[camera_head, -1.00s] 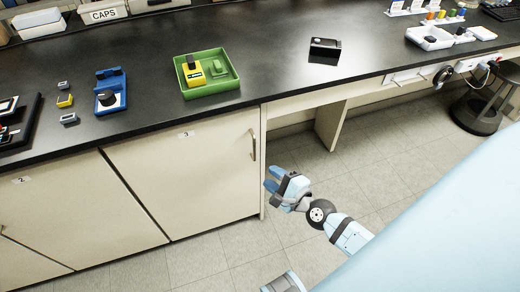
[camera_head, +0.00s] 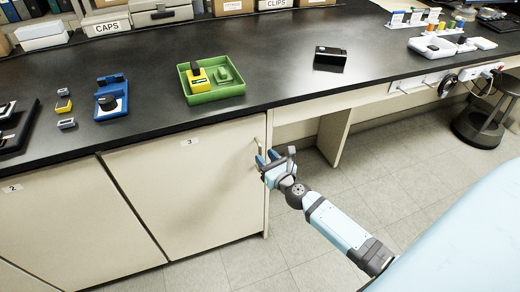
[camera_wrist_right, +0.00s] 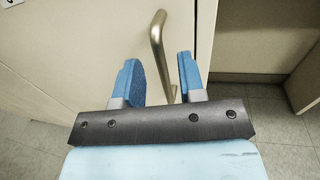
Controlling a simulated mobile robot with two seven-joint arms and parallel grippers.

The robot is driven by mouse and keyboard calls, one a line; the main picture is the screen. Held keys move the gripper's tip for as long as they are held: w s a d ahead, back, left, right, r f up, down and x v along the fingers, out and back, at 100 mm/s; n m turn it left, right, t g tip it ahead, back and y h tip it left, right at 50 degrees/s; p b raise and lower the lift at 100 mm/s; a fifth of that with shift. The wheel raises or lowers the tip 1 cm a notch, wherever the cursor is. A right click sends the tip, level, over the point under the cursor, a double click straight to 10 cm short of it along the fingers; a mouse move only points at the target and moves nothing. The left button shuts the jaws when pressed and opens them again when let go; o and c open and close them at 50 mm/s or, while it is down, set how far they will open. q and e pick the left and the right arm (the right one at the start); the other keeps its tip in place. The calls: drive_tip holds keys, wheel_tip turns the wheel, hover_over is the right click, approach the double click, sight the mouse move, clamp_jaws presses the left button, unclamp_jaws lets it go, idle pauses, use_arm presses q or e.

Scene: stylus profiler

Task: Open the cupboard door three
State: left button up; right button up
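Cupboard door three (camera_head: 190,190), a cream panel labelled 3, is shut below the black bench top. Its metal bar handle (camera_head: 257,152) stands upright near the door's right edge. My right gripper (camera_head: 267,160) is at the handle, its blue fingers apart. In the right wrist view the handle (camera_wrist_right: 157,42) shows beyond and between the two open fingers (camera_wrist_right: 158,82), its lower end reaching down into the gap. I cannot tell whether either finger touches it. My left gripper is not in view.
The black bench top (camera_head: 290,85) runs above the door, holding a green tray (camera_head: 215,97), a blue device (camera_head: 112,108) and a black box (camera_head: 330,56). Door two (camera_head: 60,225) is shut at left. An open knee space lies right of door three, with clear floor (camera_head: 400,170) in front.

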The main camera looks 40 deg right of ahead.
sight(260, 152)
drive_tip(key=shift+w+d, duration=0.1)
drive_tip(key=shift+w, duration=1.75)
clamp_jaws()
